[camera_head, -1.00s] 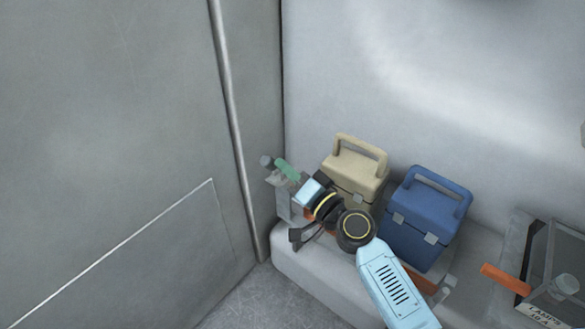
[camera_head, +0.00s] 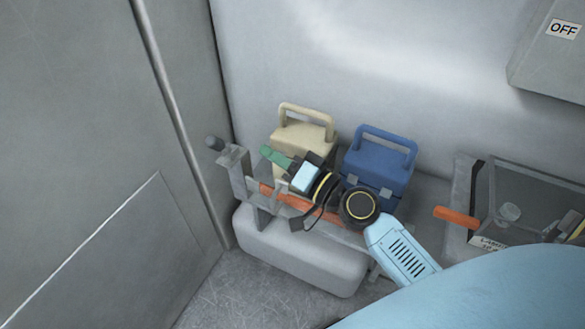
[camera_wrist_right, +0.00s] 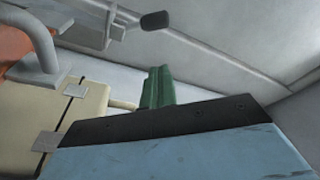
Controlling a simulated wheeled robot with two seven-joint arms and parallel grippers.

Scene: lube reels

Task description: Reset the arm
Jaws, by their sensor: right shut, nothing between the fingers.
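My right arm comes in from the lower right in the head view, with a light-blue link (camera_head: 405,255) and a dark wrist joint (camera_head: 360,206). My right gripper (camera_head: 272,154) has green fingers pressed together with nothing between them. It is in front of the beige box (camera_head: 300,139) in the picture, above a metal rail. In the right wrist view the shut green fingers (camera_wrist_right: 158,88) point away, with the beige box (camera_wrist_right: 60,125) at left. I cannot tell the gap between fingers and box. My left gripper is out of view.
A blue box (camera_head: 379,165) stands right of the beige one. A grey metal bracket with an orange bar (camera_head: 265,190) runs in front. A clear-sided case (camera_head: 530,205) is at right, and an "OFF" panel (camera_head: 550,60) is on the wall. Floor at lower left is clear.

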